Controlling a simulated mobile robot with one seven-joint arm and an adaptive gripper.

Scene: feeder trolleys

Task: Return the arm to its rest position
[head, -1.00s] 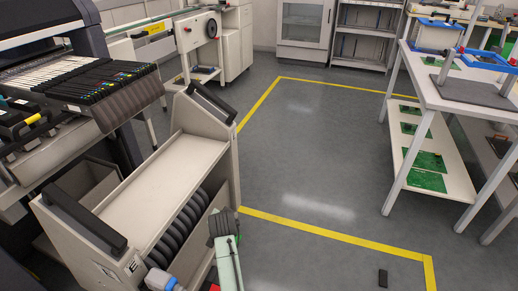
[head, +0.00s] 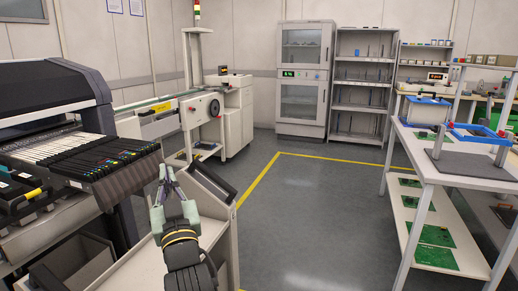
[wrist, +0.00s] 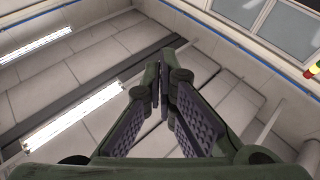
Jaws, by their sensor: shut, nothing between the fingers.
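My gripper (head: 168,178) is in the lower left middle of the head view, raised in front of the feeder trolley (head: 212,205). Its fingers point up and away from me. In the wrist view my gripper (wrist: 162,75) has its two padded fingertips together with nothing between them. My wrist and arm hide part of the trolley's shelf and handle side.
A machine with a bank of black feeders (head: 105,165) stands close on the left. A white workbench (head: 440,165) with green boards on its lower shelf stands on the right. Cabinets line the back wall. The grey floor (head: 310,220) between is clear.

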